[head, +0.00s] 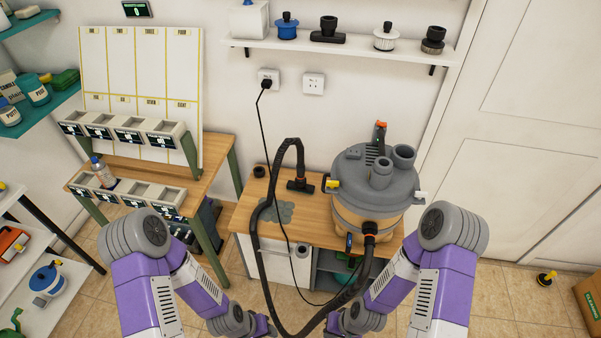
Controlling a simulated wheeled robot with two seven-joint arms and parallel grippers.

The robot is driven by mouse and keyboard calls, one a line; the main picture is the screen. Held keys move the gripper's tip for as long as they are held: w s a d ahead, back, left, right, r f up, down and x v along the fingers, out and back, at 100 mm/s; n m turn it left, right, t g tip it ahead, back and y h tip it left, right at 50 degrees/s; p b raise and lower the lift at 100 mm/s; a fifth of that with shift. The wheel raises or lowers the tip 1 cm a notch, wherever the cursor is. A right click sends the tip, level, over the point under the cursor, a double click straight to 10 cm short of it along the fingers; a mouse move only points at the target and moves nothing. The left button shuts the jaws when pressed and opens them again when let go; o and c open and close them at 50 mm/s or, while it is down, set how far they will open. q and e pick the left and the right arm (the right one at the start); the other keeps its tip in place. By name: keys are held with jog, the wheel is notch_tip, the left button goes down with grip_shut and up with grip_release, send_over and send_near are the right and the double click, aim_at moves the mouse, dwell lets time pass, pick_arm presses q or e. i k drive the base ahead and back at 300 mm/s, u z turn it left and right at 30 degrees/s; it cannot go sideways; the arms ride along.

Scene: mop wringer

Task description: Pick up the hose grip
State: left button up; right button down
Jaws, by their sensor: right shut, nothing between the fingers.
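The black hose (255,235) runs from the front port of the grey-and-tan vacuum (375,190), loops down low, then rises and arches over the wooden worktop. My right gripper (334,323) is shut and empty, low beside the hose loop, apart from the grip.
The worktop (310,232) has a grey patch on its left and a thin black cord crossing to the wall socket (267,78). A bin rack (150,170) stands at left. A wall shelf (340,45) holds several attachments. Open floor (500,300) lies at right.

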aim_at(299, 172)
jog(key=z, duration=0.2)
jog(key=k, duration=0.4)
jog(key=u, duration=0.85)
jog(key=i, duration=0.65)
jog(key=z, duration=0.55)
jog(key=i, duration=1.1)
